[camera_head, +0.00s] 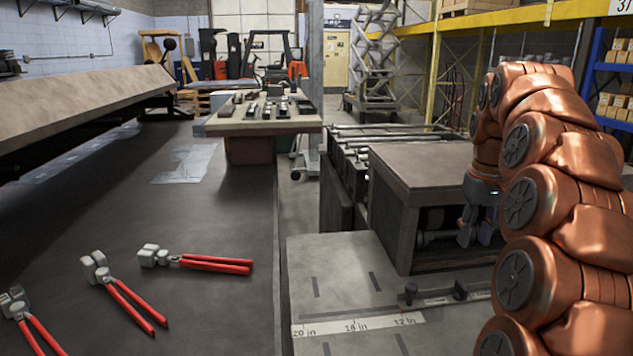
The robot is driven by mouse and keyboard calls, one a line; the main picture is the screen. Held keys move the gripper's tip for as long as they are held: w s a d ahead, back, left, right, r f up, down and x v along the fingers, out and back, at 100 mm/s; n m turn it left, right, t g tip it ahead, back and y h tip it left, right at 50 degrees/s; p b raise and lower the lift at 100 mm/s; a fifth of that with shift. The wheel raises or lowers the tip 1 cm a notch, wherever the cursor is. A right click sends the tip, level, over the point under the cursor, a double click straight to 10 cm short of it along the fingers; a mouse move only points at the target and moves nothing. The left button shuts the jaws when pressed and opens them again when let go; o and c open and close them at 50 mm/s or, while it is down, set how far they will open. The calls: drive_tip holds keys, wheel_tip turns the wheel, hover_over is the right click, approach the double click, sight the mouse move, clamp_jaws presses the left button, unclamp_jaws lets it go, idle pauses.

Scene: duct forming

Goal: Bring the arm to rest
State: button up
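My copper-coloured arm (548,195) curves up along the right side and bends over at the top, with its end hanging downward. My gripper (476,236) points down beside the front right of a brown box-like machine housing (425,165). Its two dark fingers appear parted, with nothing visible between them. The arm's own links hide part of the area behind and to the right of the gripper.
Several red-handled pliers (210,262) lie on the dark bench (215,310) at left. A metal table (350,270) with a ruler scale (358,326) and dark knobs is in front. A cart (262,125) carries small tools. Yellow racking (435,75) stands behind; a floor aisle lies between.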

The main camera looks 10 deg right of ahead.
drive_tip(key=s+a+n+p, duration=0.1)
drive_tip(key=s+a+p, duration=0.1)
drive_tip(key=s+a, duration=0.45)
drive_tip(key=s+a+n+p, duration=0.1)
drive_tip(key=s+a+p, duration=0.25)
drive_tip(key=a, duration=0.65)
drive_tip(key=s+a+f+g+p, duration=0.1)
drive_tip(key=s+a+f+p, duration=0.1)
drive_tip(key=s, duration=0.7)
drive_tip(key=s+a+f+m+p, duration=0.1)
drive_tip(key=s+a+f, duration=0.4)
drive_tip(key=s, duration=0.5)
drive_tip(key=shift+s+f+g+p, duration=0.3)
drive_tip(key=shift+f+g+p, duration=0.05)
drive_tip(key=shift+f+g, duration=0.1)
drive_tip(key=shift+s, duration=0.1)
